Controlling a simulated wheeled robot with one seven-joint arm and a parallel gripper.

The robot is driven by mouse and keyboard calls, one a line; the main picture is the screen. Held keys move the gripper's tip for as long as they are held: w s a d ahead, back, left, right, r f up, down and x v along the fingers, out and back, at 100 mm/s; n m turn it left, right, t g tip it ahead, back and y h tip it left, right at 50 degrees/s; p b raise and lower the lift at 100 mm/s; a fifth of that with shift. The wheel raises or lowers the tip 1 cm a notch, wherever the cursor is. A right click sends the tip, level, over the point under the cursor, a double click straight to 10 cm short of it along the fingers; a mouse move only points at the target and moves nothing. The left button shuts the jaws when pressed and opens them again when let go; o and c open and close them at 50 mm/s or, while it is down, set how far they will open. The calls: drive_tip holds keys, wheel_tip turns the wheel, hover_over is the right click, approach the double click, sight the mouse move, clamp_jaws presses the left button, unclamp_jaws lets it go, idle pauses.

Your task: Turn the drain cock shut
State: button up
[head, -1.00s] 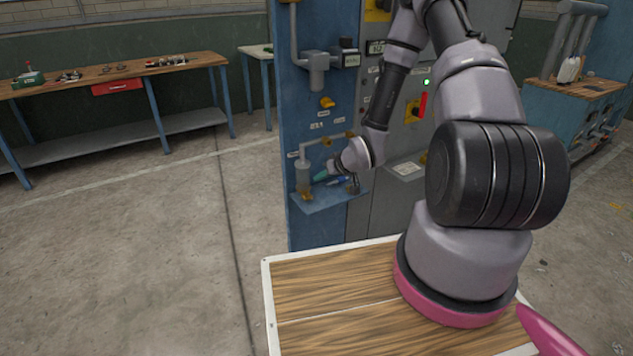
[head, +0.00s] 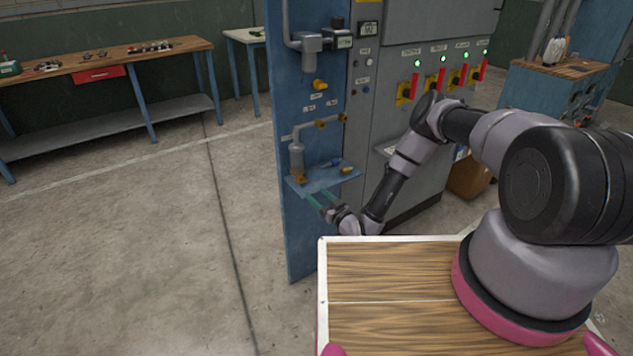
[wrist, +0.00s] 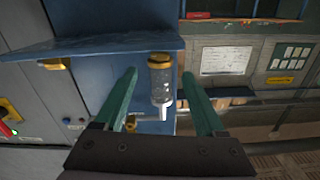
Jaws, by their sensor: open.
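A filter bowl (head: 297,157) hangs on the pipework of the blue panel, with a yellow fitting (head: 299,178) at its foot that looks like the drain cock. In the wrist view, which looks upside down, the yellow fitting (wrist: 162,60) caps the clear bowl (wrist: 160,84). My gripper (head: 318,196) is open and empty, its green fingers at the front edge of the small shelf, low and right of the fitting. In the wrist view my gripper (wrist: 159,73) has the bowl and fitting showing between its fingertips, farther off. I cannot tell which way the cock's handle lies.
A yellow lever (head: 320,85) sits higher on the panel. Red switches (head: 414,84) line the grey cabinet. Floor left of the panel is clear.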

sight(304, 182)
drive_tip(key=x, duration=1)
drive_tip(key=shift+w+a, duration=0.2)
drive_tip(key=shift+w, duration=0.05)
